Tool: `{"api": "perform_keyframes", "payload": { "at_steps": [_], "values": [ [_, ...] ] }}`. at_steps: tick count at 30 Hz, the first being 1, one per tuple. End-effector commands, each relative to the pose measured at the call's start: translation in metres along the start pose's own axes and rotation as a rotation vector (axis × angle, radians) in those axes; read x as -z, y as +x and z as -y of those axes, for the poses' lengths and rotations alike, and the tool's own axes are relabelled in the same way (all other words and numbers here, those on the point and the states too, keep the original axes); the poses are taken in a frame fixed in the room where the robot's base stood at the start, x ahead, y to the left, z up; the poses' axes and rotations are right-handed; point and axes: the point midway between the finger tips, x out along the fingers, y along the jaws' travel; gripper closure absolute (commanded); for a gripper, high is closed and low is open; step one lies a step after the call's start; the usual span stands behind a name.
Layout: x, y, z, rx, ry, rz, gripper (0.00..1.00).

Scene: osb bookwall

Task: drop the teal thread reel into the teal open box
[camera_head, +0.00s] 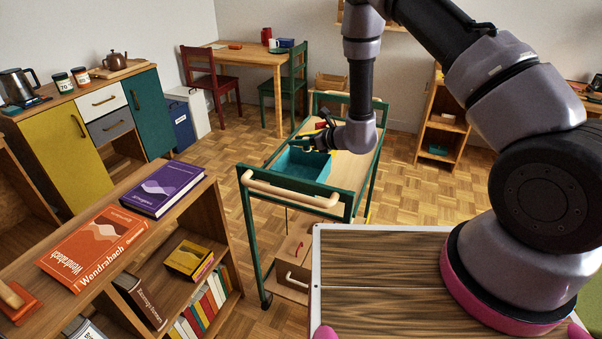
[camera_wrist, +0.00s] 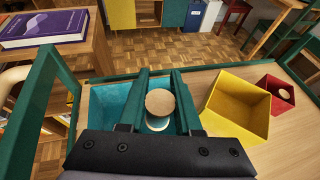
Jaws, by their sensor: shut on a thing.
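The teal open box (camera_head: 301,163) stands on the top of the green-framed trolley in the head view. In the wrist view its teal inside (camera_wrist: 112,100) shows behind and beside my fingers. My gripper (camera_wrist: 160,104) is shut on the thread reel (camera_wrist: 160,101), gripping it from both sides. The reel's round wooden end faces the camera; its thread is mostly hidden, so its colour is hard to tell. The reel appears over the teal box's opening. In the head view my gripper (camera_head: 314,144) is above the box, and the reel cannot be made out.
A yellow open box (camera_wrist: 238,106) and a smaller red box (camera_wrist: 279,92) stand right of the teal box on the trolley top (camera_wrist: 296,148). The trolley's green rail surrounds them. A bookcase with a purple book (camera_head: 163,189) and an orange book (camera_head: 94,248) stands at left.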

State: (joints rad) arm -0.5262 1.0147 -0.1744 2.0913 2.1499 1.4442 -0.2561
Motion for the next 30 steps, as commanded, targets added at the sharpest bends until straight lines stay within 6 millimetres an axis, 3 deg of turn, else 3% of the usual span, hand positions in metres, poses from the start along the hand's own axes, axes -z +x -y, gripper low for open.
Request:
{"api": "perform_keyframes", "payload": {
  "at_steps": [7, 8, 10, 11, 23, 30],
  "values": [
    [0.001, 0.0, 0.0, 0.0, 0.0, 0.001, 1.0],
    [0.001, 0.0, 0.0, 0.0, 0.0, 0.001, 0.64],
    [0.001, 0.0, 0.0, 0.0, 0.0, 0.001, 0.37],
    [0.001, 0.0, 0.0, 0.0, 0.0, 0.001, 0.32],
    [0.001, -0.007, 0.001, 0.001, 0.001, 0.0, 0.32],
    [0.0, -0.051, 0.001, 0.003, 0.003, 0.0, 0.32]
  ]
}}
